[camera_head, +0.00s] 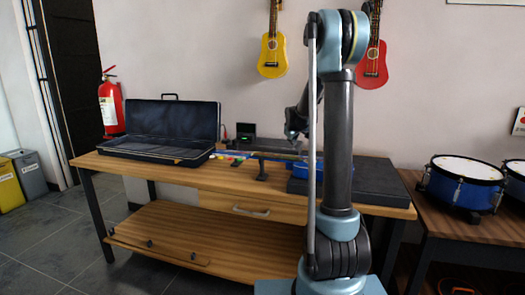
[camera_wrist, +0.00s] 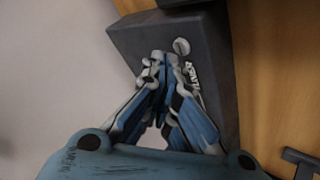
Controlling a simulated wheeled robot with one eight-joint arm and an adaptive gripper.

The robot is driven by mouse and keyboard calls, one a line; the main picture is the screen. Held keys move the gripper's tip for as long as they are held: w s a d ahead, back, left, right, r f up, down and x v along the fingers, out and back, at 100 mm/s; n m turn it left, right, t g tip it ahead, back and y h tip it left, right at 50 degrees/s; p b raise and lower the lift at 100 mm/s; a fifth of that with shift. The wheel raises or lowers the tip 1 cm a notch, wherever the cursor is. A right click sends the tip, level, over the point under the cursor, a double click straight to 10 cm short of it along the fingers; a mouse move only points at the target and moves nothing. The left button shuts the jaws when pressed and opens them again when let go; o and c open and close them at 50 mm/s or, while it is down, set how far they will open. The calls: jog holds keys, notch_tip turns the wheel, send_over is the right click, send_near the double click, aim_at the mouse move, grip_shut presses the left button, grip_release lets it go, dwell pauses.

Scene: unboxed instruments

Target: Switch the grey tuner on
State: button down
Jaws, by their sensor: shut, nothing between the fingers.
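The grey tuner (camera_wrist: 135,42) is a dark grey box that fills the middle of the wrist view. White lettering that seems to read "TUNER" and a round light-grey knob or button (camera_wrist: 181,46) show on its face. My gripper (camera_wrist: 158,60) is shut and empty, its fingertips together in front of the tuner, a little left of the round part. I cannot tell whether they touch the tuner. In the head view my gripper (camera_head: 292,136) is over the back of the workbench, above a low grey box (camera_head: 268,144) that appears to be the tuner. No lit sign shows on it.
A small dark device with a green light (camera_head: 245,131) stands at the back of the wooden workbench (camera_head: 215,178). An open black case (camera_head: 150,152) lies left. A dark flat case (camera_head: 375,180) and a blue tray (camera_head: 302,168) lie right. Small coloured items lie mid-bench.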

aim_at(292, 149)
jog(key=shift+r, duration=3)
